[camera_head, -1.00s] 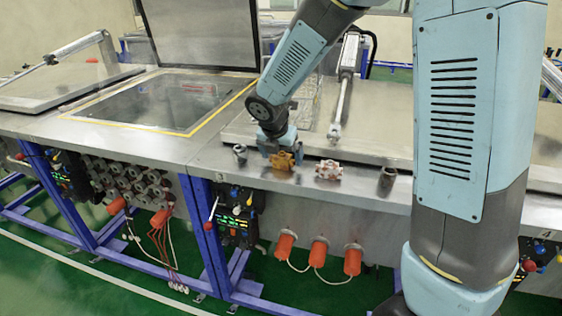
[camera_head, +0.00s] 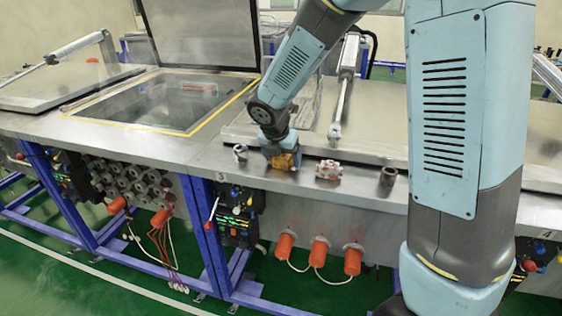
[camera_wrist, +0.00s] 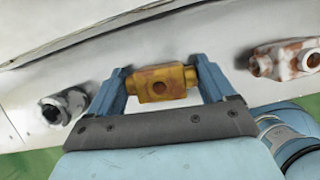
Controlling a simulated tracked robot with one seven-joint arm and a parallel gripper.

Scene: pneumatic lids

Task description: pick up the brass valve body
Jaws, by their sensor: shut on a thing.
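The brass valve body (camera_head: 283,161) is a yellow-brown block with a round hole in its face. It is at the front edge of the steel bench, and it also shows in the wrist view (camera_wrist: 161,84). My gripper (camera_head: 284,155) is above it with the jaws pointing down. In the wrist view my gripper (camera_wrist: 161,82) has one blue finger at each side of the brass valve body and is shut on it. Whether its underside still touches the bench cannot be told.
A grey metal fitting (camera_head: 240,153) stands just left of my gripper. A whitish, rust-stained valve body (camera_head: 328,170) and a dark cylindrical piece (camera_head: 388,176) stand to the right. A flat lid with a pneumatic cylinder (camera_head: 343,85) lies behind. An open hatch (camera_head: 150,103) is at left.

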